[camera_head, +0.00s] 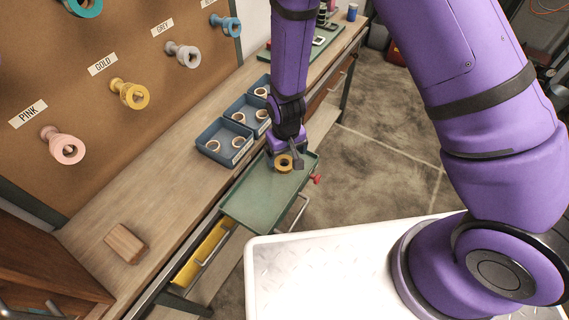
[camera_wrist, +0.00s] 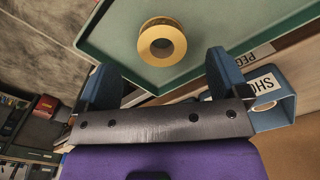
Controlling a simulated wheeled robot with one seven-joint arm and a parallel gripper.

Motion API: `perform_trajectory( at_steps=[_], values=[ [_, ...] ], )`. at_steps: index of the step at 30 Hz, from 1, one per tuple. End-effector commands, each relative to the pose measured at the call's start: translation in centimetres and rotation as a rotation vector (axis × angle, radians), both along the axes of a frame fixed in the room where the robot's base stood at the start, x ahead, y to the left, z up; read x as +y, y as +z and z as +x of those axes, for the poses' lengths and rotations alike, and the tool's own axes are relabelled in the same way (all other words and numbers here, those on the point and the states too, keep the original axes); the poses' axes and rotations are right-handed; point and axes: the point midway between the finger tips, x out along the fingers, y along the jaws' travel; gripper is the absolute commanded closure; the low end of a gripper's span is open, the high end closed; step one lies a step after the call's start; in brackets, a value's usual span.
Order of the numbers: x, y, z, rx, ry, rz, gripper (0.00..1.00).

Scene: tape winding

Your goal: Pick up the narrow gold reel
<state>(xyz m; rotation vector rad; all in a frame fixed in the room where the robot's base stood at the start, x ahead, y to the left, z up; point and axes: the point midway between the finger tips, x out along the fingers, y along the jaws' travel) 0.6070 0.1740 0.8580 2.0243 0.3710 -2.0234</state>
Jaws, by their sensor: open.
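The narrow gold reel (camera_head: 278,163) is a small gold ring lying on the green tray (camera_head: 245,200), near the tray's far end. In the wrist view the gold reel (camera_wrist: 144,42) lies flat with its hole facing the camera, on the green tray (camera_wrist: 115,40). My gripper (camera_head: 291,161) is over the far end of the tray, close to the reel. In the wrist view my gripper (camera_wrist: 163,77) is open and empty, with its two dark blue fingers spread. The reel appears ahead of the gap between them, apart from both.
Blue bins (camera_head: 222,145) with pale rings stand on the wooden bench beside the tray. A board holds coloured pegs, including a gold one (camera_head: 130,94) under a GOLD label. A wooden block (camera_head: 125,243) lies on the near bench. A red knob (camera_head: 315,179) sits beside the tray.

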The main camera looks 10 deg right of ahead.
Motion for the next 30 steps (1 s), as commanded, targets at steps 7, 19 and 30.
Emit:
perform_trajectory(
  at_steps=[7, 19, 30],
  values=[
    [0.3, -2.9, 0.6, 0.002, -0.001, -0.002, 0.07],
    [0.3, -5.0, 0.7, 0.000, 0.000, 0.000, 0.07],
    [0.3, -5.0, 0.7, 0.000, 0.000, 0.000, 0.60]
  ],
)
